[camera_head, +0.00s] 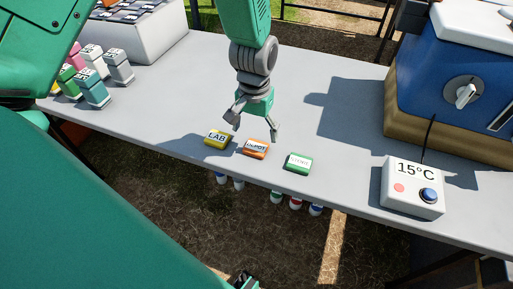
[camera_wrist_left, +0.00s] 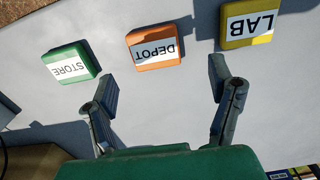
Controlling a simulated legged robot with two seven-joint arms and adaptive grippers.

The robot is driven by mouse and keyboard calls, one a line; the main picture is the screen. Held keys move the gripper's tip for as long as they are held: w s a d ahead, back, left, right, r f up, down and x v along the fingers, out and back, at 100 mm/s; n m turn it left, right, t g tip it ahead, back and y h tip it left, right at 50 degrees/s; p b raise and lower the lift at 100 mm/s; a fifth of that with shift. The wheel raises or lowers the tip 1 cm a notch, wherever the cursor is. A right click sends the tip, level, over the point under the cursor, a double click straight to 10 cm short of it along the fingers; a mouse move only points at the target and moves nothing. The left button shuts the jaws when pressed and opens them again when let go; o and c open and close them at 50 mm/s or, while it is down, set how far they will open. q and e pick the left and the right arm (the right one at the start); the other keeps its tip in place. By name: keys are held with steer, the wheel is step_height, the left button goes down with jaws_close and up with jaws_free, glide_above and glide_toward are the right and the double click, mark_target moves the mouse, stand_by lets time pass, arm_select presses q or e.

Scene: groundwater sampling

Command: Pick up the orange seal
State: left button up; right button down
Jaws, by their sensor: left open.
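The orange seal (camera_head: 256,149) has a white label reading DEPOT and lies flat on the grey table near its front edge. In the left wrist view the orange seal (camera_wrist_left: 155,48) sits ahead of and between the two spread fingers. My left gripper (camera_head: 253,130) is open and empty, pointing down just behind and above the orange seal. Its fingers also show in the left wrist view (camera_wrist_left: 163,85), apart from the seal.
A yellow LAB seal (camera_head: 217,139) lies close on the left, and a green STORE seal (camera_head: 298,163) on the right. A 15°C box (camera_head: 412,188) and a blue machine (camera_head: 462,85) stand at right. Several coloured bottles (camera_head: 92,88) stand far left. The grey table (camera_head: 180,90) is clear behind the seals.

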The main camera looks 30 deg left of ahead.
mark_target(256, 144)
arm_select(q)
steer(key=shift+a+f, duration=0.15)
steer(key=shift+f, duration=0.3)
steer(key=f, duration=0.1)
steer(key=f+b, duration=0.1)
steer(key=f, duration=0.1)
steer(key=shift+d+f, duration=0.3)
steer(key=shift+d, duration=0.05)
steer(key=shift+d+f, duration=0.25)
steer(key=shift+d+r, duration=0.1)
steer(key=shift+d, duration=0.05)
steer(key=shift+a, duration=0.35)
steer(key=c, duration=1)
steer(key=shift+a, duration=0.25)
steer(key=shift+c, duration=0.2)
steer(key=shift+d, duration=0.1)
arm_select(e)
steer(key=shift+f, duration=0.6)
